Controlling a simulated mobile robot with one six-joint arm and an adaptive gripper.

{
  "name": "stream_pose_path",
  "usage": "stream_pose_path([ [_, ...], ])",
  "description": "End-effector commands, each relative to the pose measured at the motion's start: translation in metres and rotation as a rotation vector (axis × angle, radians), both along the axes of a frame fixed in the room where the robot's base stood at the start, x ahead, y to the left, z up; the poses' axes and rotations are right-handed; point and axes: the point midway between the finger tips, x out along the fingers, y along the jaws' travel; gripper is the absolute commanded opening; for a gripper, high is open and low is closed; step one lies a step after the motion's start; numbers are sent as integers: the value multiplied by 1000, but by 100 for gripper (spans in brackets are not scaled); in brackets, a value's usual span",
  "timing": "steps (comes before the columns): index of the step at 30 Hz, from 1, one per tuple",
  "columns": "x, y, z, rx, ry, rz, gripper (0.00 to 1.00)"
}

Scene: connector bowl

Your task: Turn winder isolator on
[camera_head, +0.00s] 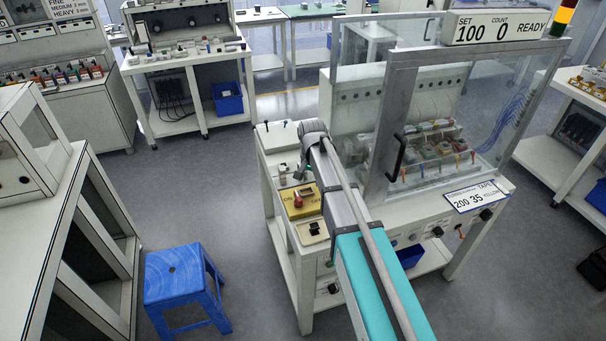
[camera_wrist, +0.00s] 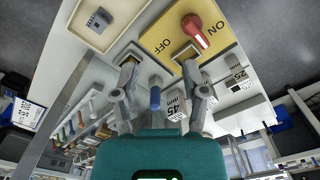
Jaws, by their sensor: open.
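The winder isolator is a yellow plate (camera_head: 290,213) with OFF and ON lettering and a red handle (camera_head: 297,201), on the left front of the white winder bench. The right fingertip appears close to the plate's edge, below the handle in the picture; contact is unclear. In the head view my arm hides the fingers.
A clear guard with a black handle (camera_head: 396,157) encloses the machine right of my arm. A blue stool (camera_head: 175,273) stands on the floor at left. A blue part (camera_wrist: 155,97) shows between my fingers.

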Motion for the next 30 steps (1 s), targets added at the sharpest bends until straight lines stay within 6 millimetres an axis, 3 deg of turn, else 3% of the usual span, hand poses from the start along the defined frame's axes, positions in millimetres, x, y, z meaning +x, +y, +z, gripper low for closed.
stream_pose_path([
  [30, -117, -87, -16, -1, 0, 165, 57],
])
